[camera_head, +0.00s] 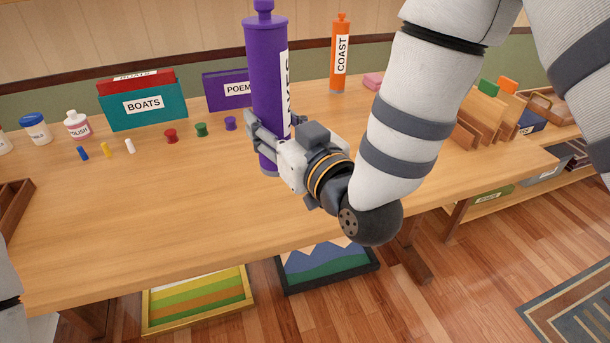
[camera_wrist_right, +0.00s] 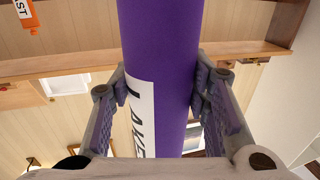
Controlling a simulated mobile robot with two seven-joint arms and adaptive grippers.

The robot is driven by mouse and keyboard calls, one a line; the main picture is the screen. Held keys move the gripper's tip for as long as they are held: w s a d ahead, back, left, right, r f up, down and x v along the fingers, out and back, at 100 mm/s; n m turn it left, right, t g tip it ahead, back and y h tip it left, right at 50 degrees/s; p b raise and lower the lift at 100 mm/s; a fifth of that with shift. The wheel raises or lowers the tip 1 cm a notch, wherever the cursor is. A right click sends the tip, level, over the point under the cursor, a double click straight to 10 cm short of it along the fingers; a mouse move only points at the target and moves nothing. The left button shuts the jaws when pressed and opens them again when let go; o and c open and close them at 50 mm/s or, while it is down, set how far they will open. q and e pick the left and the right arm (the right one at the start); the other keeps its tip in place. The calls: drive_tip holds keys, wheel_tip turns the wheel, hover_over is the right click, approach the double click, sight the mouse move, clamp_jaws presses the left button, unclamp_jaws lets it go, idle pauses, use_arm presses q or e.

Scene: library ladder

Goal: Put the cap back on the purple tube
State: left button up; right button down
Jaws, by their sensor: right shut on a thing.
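The purple tube (camera_head: 267,75) stands upright, with a white label partly hidden by my right gripper. A purple collar and round knob (camera_head: 263,8) sit on its top end. My right gripper (camera_head: 270,128) is shut around the tube's lower part. In the right wrist view, the tube (camera_wrist_right: 165,60) runs between both fingers (camera_wrist_right: 165,95), its label reading "LAKE" with the rest hidden. I cannot tell whether its lower end touches the table. A small purple knob-shaped piece (camera_head: 231,123) stands on the table beside a green one (camera_head: 202,129) and a red one (camera_head: 171,135).
The wooden table (camera_head: 150,205) has free room at its front left. An orange "COAST" tube (camera_head: 339,60) stands behind at right. A teal "BOATS" box (camera_head: 144,112), a purple "POEM" box (camera_head: 225,88), bottles and small pegs line the back. Wooden racks (camera_head: 480,118) stand at right.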

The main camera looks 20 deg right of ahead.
use_arm(q)
drive_tip(key=shift+s+f+g+b, duration=0.5)
drive_tip(key=shift+s+f+b, duration=0.25)
drive_tip(key=shift+s+f, duration=0.3)
use_arm(e)
drive_tip(key=w+d+f, duration=0.7)
drive_tip(key=w+f, duration=0.2)
drive_tip(key=w, duration=0.1)
drive_tip(key=shift+w+d, duration=0.25)
drive_tip(key=shift+w, duration=0.15)
use_arm(q)
drive_tip(key=shift+r, duration=0.1)
use_arm(e)
drive_tip(key=shift+w+d+f+b, duration=0.15)
drive_tip(key=shift+w+f+b, duration=0.1)
drive_tip(key=shift+f, duration=0.85)
drive_tip(key=shift+w+d+f+b, duration=0.1)
drive_tip(key=shift+f+b, duration=0.1)
drive_tip(key=shift+f, duration=0.9)
drive_tip(key=c, duration=0.9)
unclamp_jaws()
drive_tip(key=shift+c, duration=0.2)
use_arm(q)
drive_tip(key=shift+s+f, duration=0.55)
drive_tip(key=shift+s, duration=0.1)
use_arm(e)
drive_tip(key=shift+o, duration=0.3)
drive_tip(key=shift+r, duration=0.15)
